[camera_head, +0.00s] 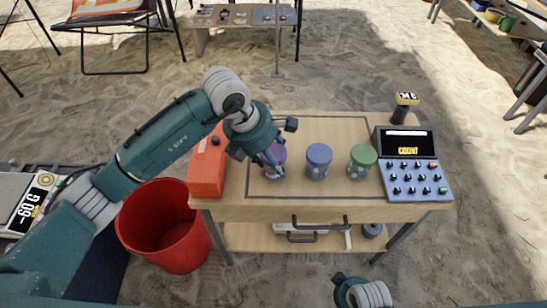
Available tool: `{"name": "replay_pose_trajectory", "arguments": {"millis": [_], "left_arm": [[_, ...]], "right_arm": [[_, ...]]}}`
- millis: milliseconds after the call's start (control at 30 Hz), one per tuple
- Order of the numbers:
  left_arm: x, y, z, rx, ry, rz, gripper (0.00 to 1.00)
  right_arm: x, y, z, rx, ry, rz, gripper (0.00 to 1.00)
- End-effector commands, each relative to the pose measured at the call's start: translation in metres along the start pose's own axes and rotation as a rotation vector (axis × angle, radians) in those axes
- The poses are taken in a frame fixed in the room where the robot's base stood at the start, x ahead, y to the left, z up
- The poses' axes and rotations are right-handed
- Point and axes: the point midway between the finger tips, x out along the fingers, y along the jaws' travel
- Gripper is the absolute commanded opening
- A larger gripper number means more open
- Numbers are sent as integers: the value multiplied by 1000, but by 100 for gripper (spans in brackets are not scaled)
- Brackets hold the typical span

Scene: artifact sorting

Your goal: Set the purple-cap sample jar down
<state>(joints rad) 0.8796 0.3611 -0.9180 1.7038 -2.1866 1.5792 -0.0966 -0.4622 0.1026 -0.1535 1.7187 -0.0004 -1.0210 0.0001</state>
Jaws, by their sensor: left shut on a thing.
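The purple-cap sample jar (273,162) is at the left part of the table top, inside the dark outlined rectangle. My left gripper (266,140) is above it and shut on it, with the gripper body hiding part of the cap. The jar looks slightly tilted, and its base is at or very near the wood; I cannot tell if it touches. The wooden table (325,125) is under it. My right gripper (348,288) shows only in part at the bottom edge, away from the table, and its fingers are not clear.
A blue-cap jar (318,161) stands just right of the held jar, and a green-cap jar (361,161) beyond it. An orange box (207,168) is at the left edge. A console (415,178) and scanner (404,105) are right. A red bin (165,235) stands on the sand.

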Motion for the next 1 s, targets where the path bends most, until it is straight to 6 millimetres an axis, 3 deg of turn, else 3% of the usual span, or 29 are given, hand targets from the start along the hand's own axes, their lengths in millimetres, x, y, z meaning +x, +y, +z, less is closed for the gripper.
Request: {"name": "replay_pose_trajectory", "arguments": {"millis": [33,67,133,533,1000], "left_arm": [[1,0,0,0,0,0,25],[0,0,0,0,0,0,56],[0,0,0,0,0,0,70],[-6,1,1,0,-1,2,71],[-97,1,1,1,-1,3,71]], "right_arm": [[1,0,1,0,-4,0,0],[0,0,1,0,-4,0,0],[-1,0,1,0,-4,0,0],[-1,0,2,1,-1,0,0],[26,-1,26,-4,-27,-1,0]]}}
